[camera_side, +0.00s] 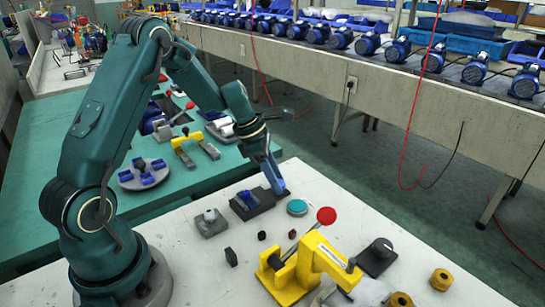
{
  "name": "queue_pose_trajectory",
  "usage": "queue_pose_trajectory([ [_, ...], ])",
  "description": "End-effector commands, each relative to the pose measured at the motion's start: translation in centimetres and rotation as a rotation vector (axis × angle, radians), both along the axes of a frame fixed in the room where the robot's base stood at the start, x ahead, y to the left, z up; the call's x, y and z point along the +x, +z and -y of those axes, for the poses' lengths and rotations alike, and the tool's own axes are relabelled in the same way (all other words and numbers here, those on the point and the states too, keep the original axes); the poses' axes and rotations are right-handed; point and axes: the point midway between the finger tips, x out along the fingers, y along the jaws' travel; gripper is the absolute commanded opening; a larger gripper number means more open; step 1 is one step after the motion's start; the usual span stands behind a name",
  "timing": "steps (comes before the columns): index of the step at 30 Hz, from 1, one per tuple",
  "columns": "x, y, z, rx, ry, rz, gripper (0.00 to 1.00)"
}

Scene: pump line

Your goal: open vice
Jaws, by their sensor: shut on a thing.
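The vice (240,210) looks like a low dark block on the white table, with a blue piece (249,199) on it towards its left end. My gripper (280,190) points down at the right end of the vice. It is shut on part of the vice there. Its blue-grey fingers hide the part they hold, so I cannot tell its shape. I cannot make out how wide the vice's jaws stand.
A yellow press (310,266) with a red-knobbed lever (326,216) stands in front. A teal-topped disc (297,207) lies close right of my gripper. A grey block (211,223) and small dark blocks (231,257) lie left and in front. Brass parts (441,279) sit at right.

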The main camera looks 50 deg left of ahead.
Motion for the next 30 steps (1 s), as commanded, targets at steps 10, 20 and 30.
queue_pose_trajectory([
  [10,0.19,0.05,-0.15,-0.001,-0.196,0.002,0.00],
  [20,0.37,0.05,-0.21,0.000,-0.505,0.003,0.00],
  [30,0.53,0.08,-0.23,0.000,-0.771,0.004,0.00],
])
